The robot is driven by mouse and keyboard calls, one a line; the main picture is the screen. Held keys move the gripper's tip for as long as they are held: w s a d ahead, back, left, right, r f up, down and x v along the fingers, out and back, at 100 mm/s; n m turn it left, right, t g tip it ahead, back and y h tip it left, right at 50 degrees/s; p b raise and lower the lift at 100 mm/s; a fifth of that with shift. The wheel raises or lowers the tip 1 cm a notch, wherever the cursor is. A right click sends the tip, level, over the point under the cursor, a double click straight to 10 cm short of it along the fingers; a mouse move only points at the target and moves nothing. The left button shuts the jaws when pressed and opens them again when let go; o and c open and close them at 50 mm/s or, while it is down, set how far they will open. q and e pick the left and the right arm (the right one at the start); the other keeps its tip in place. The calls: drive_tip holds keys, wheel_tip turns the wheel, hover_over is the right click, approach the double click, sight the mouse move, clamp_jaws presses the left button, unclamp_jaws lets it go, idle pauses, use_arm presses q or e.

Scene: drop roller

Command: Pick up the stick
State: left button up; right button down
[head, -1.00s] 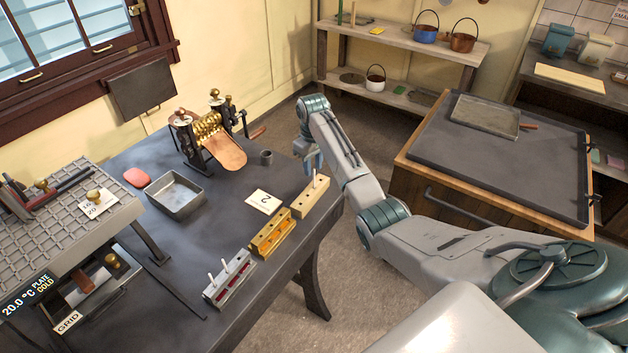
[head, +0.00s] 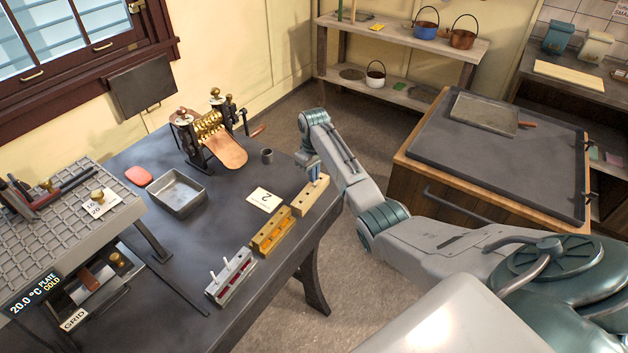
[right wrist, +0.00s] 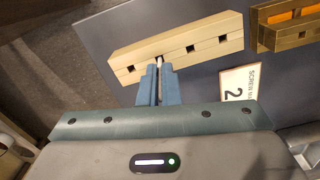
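A thin white stick (right wrist: 159,62) stands in a hole of a pale wooden block (right wrist: 185,47). The block also shows in the head view (head: 305,203), at the right edge of the dark table. My right gripper (head: 315,172) is down over the block. In the right wrist view its blue fingertips (right wrist: 159,72) are close together with the stick between them, so it looks shut on the stick. The stick's lower part is hidden in the block. My left gripper is in neither view.
Beside the block stand a brass block (head: 272,232) and a grey metal block (head: 231,275) holding white sticks. A card marked 2 (head: 264,200), a metal tray (head: 176,192) and a brass roller machine (head: 208,128) are on the table. The table's right edge is close by.

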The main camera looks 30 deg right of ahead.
drive_tip(key=shift+r+b, duration=0.35)
drive_tip(key=shift+r, duration=0.1)
wheel_tip(320, 180, up, 2)
drive_tip(key=shift+w+r+b, duration=0.1)
drive_tip(key=shift+b, duration=0.55)
drive_tip(key=s+a+r+p, duration=0.2)
drive_tip(key=s+a+p, duration=0.1)
drive_tip(key=s+a, duration=0.8)
drive_tip(key=shift+s+p, duration=0.3)
drive_tip(key=shift+p, duration=0.1)
drive_tip(key=shift+r+p, duration=0.2)
drive_tip(key=shift+p, duration=0.65)
